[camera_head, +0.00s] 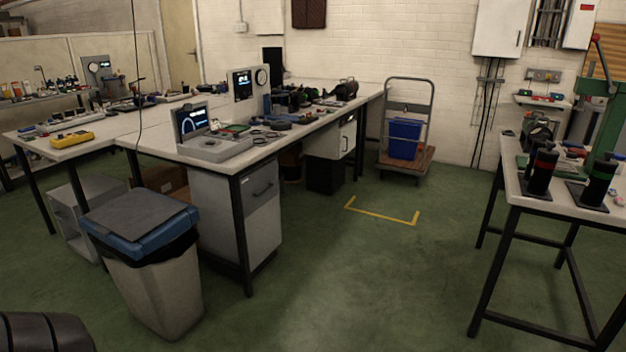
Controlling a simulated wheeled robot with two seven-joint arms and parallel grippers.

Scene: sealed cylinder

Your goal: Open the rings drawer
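A grey cabinet (213,225) stands under the near end of the long workbench. A second drawer front (347,138) with a dark handle shows under the far part of the same bench and also looks shut. I cannot read any label, so I cannot tell which drawer is the rings drawer. Neither of my grippers is in view.
A grey bin (155,290) with a blue-rimmed lid stands left of the near cabinet. A trolley (408,165) carries a blue crate (404,138) at the back. A table (560,208) with black cylinders stands at the right. The green floor between is clear.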

